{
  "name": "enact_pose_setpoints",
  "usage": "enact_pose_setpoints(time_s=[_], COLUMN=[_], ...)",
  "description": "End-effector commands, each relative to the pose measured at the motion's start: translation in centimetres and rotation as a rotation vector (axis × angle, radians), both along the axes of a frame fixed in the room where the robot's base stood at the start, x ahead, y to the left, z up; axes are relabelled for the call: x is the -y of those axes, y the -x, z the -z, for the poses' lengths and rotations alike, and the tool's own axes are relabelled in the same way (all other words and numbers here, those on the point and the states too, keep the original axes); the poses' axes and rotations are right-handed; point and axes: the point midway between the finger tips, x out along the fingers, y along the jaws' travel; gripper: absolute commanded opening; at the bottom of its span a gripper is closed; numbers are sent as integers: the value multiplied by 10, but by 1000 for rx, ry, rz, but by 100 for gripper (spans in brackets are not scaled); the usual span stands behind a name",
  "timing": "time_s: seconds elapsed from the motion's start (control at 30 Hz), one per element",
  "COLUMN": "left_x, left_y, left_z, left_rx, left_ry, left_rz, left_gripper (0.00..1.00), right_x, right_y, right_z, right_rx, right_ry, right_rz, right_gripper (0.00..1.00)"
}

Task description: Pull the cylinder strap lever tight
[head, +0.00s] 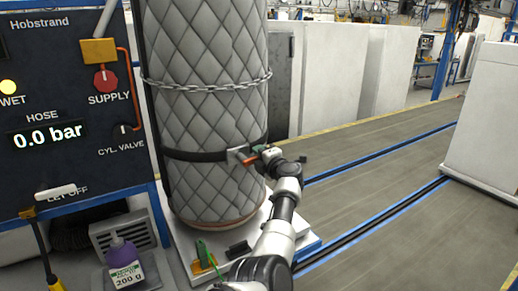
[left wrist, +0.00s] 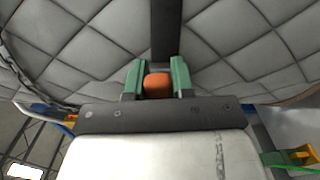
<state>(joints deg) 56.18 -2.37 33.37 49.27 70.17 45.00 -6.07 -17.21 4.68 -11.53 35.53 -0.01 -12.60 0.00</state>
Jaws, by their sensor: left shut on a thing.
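The cylinder (head: 205,100) stands upright in a grey quilted jacket. A black strap (head: 195,156) runs around its lower part, with a metal buckle (head: 236,155) at the right side. The strap lever's orange end (head: 250,159) shows at the buckle. My left gripper (head: 263,156) is at the lever, beside the cylinder. In the left wrist view the orange lever end (left wrist: 158,86) sits between the green fingers, which are shut on it. The dark strap (left wrist: 167,30) runs up from there across the quilting. The rest of the lever is hidden. My right gripper is out of view.
A chain (head: 210,86) circles the cylinder higher up. A control panel (head: 65,150) reading 0.0 bar stands at left. A purple bottle (head: 123,262) and a green-and-orange item (head: 204,255) are low in front. Open floor (head: 400,190) lies to the right.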

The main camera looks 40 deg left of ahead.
Motion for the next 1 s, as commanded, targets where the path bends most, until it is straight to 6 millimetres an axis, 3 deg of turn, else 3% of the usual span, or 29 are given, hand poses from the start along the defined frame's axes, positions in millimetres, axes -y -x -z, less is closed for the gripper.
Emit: enact_pose_setpoints(time_s=[0.3, 0.83, 0.87, 1.0], left_x=[0, 0, 0, 0], left_y=[-1, -1, -1, 0], left_z=[6, 8, 8, 8], left_rx=[-103, -126, -126, -123], left_ry=[-43, -54, -54, -52], left_rz=[3, 2, 2, 1], left_gripper=[0, 0, 28, 49], right_x=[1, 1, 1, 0], right_y=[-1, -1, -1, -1], right_z=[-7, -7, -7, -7], right_rx=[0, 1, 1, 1], right_ry=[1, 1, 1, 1], right_rz=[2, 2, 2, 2], right_gripper=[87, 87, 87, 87])
